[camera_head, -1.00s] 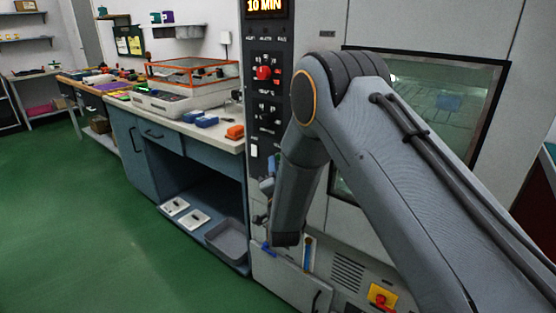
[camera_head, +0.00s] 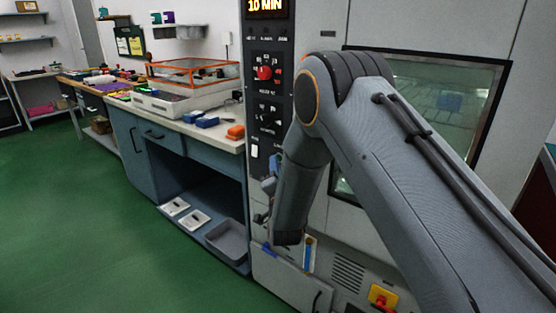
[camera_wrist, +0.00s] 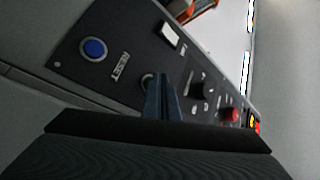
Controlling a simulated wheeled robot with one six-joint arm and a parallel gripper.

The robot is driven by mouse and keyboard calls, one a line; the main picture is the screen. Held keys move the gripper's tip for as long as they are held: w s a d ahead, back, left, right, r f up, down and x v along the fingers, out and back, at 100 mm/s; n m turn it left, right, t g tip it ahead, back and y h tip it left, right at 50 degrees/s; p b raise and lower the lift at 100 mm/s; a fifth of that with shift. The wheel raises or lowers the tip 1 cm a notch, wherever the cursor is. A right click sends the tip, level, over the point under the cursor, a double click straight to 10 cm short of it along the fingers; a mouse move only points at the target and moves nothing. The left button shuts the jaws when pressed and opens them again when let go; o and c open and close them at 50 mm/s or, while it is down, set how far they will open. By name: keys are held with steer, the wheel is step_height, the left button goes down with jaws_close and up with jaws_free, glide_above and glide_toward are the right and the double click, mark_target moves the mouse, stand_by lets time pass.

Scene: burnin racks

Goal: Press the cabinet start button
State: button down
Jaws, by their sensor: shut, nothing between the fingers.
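The cabinet's dark control panel (camera_head: 268,95) stands upright left of the cabinet door. In the wrist view the panel (camera_wrist: 125,40) runs diagonally, with a blue button (camera_wrist: 93,48) labelled RESET. Beside it, a ringed round button (camera_wrist: 147,80) is mostly hidden behind my fingers, and its label cannot be read. My gripper (camera_wrist: 163,78) is shut and empty, its fingertips in front of that button. I cannot tell whether they touch it. In the head view my arm hides most of the gripper and the lower panel.
A red knob (camera_head: 264,73) and a white rocker switch (camera_head: 255,152) are on the panel. The display (camera_head: 266,5) reads 10 MIN. A red-and-yellow switch (camera_head: 382,297) sits low on the cabinet. A workbench (camera_head: 190,132) stands close on the left. Green floor (camera_head: 90,220) is clear.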

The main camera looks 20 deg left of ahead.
steer(key=shift+w+d+r, duration=0.15)
steer(key=shift+w+d, duration=0.25)
steer(key=shift+w, duration=0.1)
stand_by(0.6)
steer(key=shift+s, duration=0.2)
steer(key=shift+s+d+f, duration=0.1)
steer(key=shift+s+f, duration=0.1)
steer(key=shift+s, duration=0.25)
steer(key=shift+s+f, duration=0.1)
steer(key=shift+s, duration=0.1)
steer(key=shift+s+a+p, duration=0.3)
steer(key=shift+s+a, duration=0.15)
steer(key=shift+s, duration=0.3)
steer(key=shift+s+a+p, duration=0.25)
steer(key=shift+s+a, duration=0.15)
steer(key=shift+s, duration=0.4)
steer(key=shift+s+a+p, duration=0.3)
steer(key=shift+s+a, duration=0.15)
steer(key=shift+s, duration=0.3)
